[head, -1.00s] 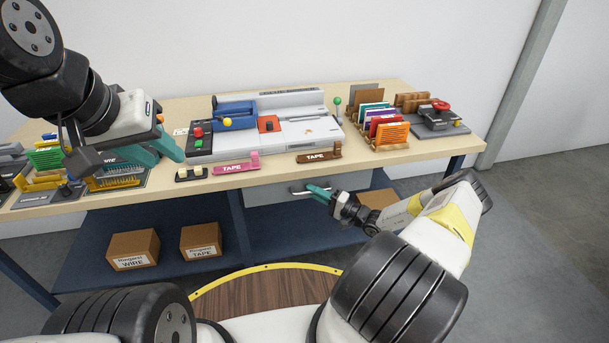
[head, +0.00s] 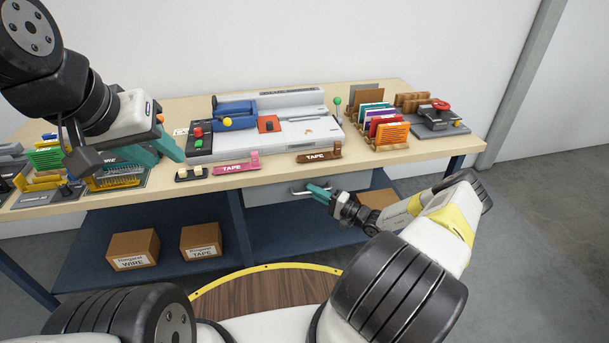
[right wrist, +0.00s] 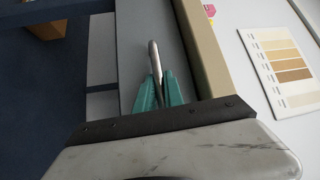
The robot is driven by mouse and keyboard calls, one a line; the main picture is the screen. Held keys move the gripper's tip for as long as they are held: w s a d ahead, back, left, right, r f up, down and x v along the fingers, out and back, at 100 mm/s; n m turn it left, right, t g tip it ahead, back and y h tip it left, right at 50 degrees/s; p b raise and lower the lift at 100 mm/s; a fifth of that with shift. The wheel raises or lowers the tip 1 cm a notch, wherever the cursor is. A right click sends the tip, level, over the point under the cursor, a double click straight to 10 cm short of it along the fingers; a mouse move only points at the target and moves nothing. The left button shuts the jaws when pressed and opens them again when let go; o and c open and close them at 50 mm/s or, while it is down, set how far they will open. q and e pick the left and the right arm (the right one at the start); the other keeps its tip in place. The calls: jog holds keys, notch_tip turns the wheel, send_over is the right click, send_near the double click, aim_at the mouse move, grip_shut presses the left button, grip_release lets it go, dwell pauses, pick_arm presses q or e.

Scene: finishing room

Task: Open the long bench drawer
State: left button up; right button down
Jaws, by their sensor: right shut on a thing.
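The long bench drawer (head: 272,191) has a grey front and sits under the bench top; it looks closed or nearly so. Its metal bar handle (head: 298,190) also shows in the right wrist view (right wrist: 154,58). My right gripper (head: 316,191) is at the right part of the handle. In the right wrist view its teal fingers (right wrist: 158,88) are shut on the handle, one on each side of the bar. My left gripper (head: 172,150) is above the left part of the bench, away from the drawer; its jaw gap is not clear.
The wooden bench top (head: 270,168) overhangs the drawer. On it stand a grey binding machine (head: 290,130), tape holders and a rack of coloured cards (head: 390,130). Cardboard boxes (head: 133,249) stand on the blue lower shelf (head: 290,232). The floor to the right is clear.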

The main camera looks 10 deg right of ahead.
jog(key=shift+s+f, duration=0.1)
dwell(0.5)
jog(key=s, duration=2.1)
jog(key=shift+d, duration=0.35)
jog(key=c, duration=1.7)
grip_release()
jog(key=v, duration=0.7)
jog(key=shift+s+d, duration=0.25)
jog(key=shift+d, duration=0.05)
